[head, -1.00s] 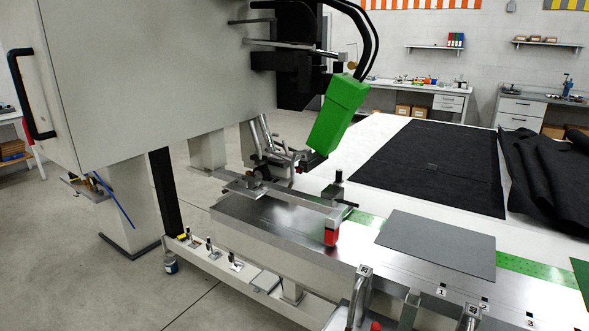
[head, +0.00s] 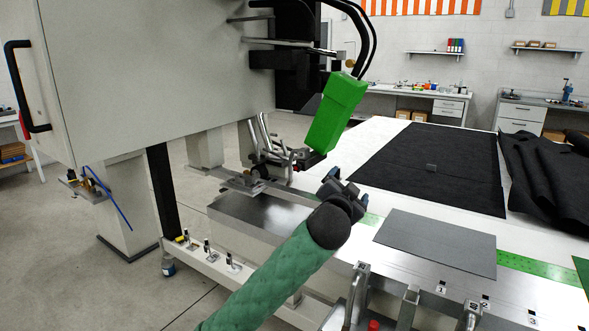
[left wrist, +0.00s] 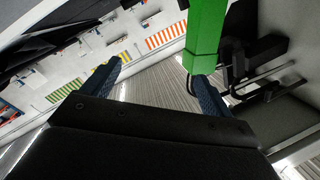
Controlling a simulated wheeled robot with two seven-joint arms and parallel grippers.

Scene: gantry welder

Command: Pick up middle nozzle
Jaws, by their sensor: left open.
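Three small dark nozzles stand in a row on the pale low ledge (head: 252,275) at the lower left of the head view. The middle nozzle (head: 207,247) is upright, between the left nozzle (head: 187,237) and the right nozzle (head: 230,260). My left gripper (head: 340,180) is open and empty, above the metal table and well to the right of and above the nozzles. In the left wrist view its open fingers (left wrist: 155,80) spread apart, and no nozzle is recognisable there. My right gripper is not in view.
The green torch body (head: 335,112) hangs from the machine close above my left gripper; it also shows in the left wrist view (left wrist: 206,30). A grey sheet (head: 437,243) lies on the table. Upright metal clamps (head: 361,285) line the front edge. The floor left of the ledge is clear.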

